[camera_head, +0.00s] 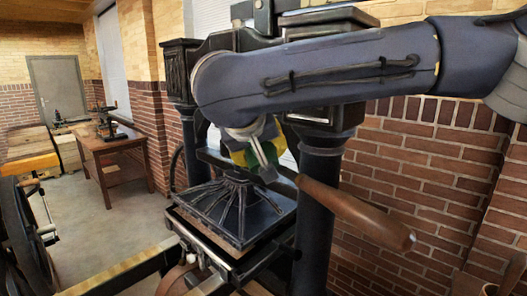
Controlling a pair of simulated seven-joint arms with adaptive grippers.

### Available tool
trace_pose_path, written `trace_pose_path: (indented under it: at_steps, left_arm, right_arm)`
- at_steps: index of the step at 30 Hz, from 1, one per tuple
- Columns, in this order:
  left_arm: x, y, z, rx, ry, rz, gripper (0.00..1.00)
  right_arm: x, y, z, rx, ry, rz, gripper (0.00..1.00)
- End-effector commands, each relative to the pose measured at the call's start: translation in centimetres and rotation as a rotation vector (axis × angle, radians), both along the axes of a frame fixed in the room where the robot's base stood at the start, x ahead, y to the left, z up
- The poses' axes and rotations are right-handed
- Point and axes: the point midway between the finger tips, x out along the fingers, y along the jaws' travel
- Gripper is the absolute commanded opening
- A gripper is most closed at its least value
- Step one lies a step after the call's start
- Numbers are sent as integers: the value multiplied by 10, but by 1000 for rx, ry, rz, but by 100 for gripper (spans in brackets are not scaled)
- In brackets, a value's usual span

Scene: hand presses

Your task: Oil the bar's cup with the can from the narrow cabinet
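A black iron hand press stands in the middle, with its flat ribbed platen (232,207) low between two columns. The bar ends in a brown wooden handle (355,212) that slants down to the right in front of the right column. My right arm comes in from the right across the top of the press. My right gripper (262,160) hangs below its wrist, above the platen and near the bar's inner end. Green and yellow patches show around it; I cannot tell what they are or whether it grips anything. The cup, oil can and narrow cabinet cannot be made out. My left gripper is out of view.
A wooden table (112,146) with a small dark press (107,124) stands at the left, and a dark wheel (22,235) is at the left edge. A grey door (58,88) is at the back. Floor between is clear. A brick wall (420,170) closes the right side.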

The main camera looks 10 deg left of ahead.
Motion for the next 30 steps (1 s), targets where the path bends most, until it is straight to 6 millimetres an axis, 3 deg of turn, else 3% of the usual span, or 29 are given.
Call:
trace_pose_path:
  at_steps: [30]
  left_arm:
    - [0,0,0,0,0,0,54]
  right_arm:
    - [-2,16,-4,0,-2,0,0]
